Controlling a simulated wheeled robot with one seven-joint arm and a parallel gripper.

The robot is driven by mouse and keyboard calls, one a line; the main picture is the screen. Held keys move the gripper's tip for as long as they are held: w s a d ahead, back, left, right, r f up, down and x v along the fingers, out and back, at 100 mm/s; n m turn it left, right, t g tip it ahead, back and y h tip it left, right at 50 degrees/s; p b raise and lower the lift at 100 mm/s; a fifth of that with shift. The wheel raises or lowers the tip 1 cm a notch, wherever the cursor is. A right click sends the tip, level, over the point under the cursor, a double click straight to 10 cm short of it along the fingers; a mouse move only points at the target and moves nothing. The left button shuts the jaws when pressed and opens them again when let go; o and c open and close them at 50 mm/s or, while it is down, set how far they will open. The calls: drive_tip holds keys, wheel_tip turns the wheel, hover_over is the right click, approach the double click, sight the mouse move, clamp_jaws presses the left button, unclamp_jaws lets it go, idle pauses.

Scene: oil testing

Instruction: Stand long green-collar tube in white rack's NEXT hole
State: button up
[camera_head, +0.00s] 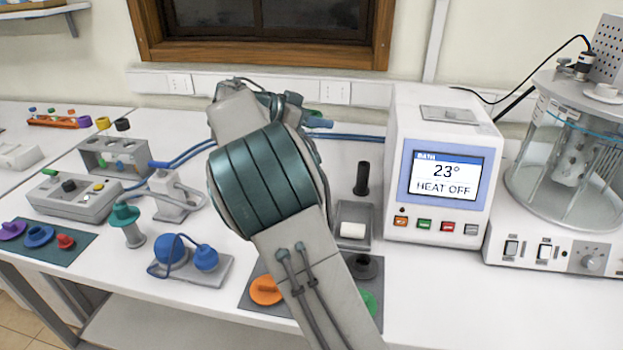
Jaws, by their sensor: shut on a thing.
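My arm crosses the middle of the picture, and its teal banded link blocks the view behind it. My gripper is hidden behind the arm's far end, so its jaws and anything in them do not show. I cannot make out a long green-collar tube. No plain white rack can be picked out for certain. A grey rack-like block (112,158) with small coloured parts stands at the left, and an orange rack (52,122) with several coloured-topped tubes stands farther back.
A bath controller (443,165) reading 23° and HEAT OFF stands right of my arm, with a glass bath (570,150) beyond it. A teal-topped grey post (126,224) and a blue-knobbed plate (190,262) stand left. The front right bench (500,310) is clear.

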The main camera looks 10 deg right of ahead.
sight(316, 146)
idle(0.3)
drive_tip(key=shift+a+f+b, duration=0.1)
drive_tip(key=shift+f+b, duration=1.9)
drive_tip(key=shift+b, duration=0.3)
wheel_tip(316, 146, down, 4)
drive_tip(key=b, duration=0.4)
drive_tip(key=shift+r, duration=0.4)
